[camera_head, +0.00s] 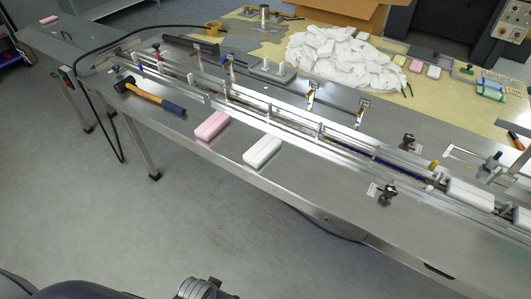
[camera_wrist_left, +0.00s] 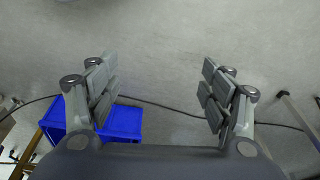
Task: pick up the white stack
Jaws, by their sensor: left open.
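The white stack (camera_head: 263,150) lies on the near edge of the metal machine table, to the right of a pink stack (camera_head: 212,125). Both are blocks with rounded edges and stand apart from each other. In the left wrist view my left gripper (camera_wrist_left: 160,92) is open and empty, with its fingers wide apart above the grey floor. No stack shows between its fingers. In the head view a dark gripper part (camera_head: 203,288) shows at the bottom edge, well below and short of the table; its fingertips are cut off. My right gripper is not in view.
A hammer (camera_head: 150,97) lies left of the pink stack. Guide rails (camera_head: 290,120) run along the table behind the stacks. A heap of white packs (camera_head: 345,55) lies on the far table. Bare tabletop (camera_head: 325,185) lies right of the white stack. A blue bin (camera_wrist_left: 120,122) stands on the floor.

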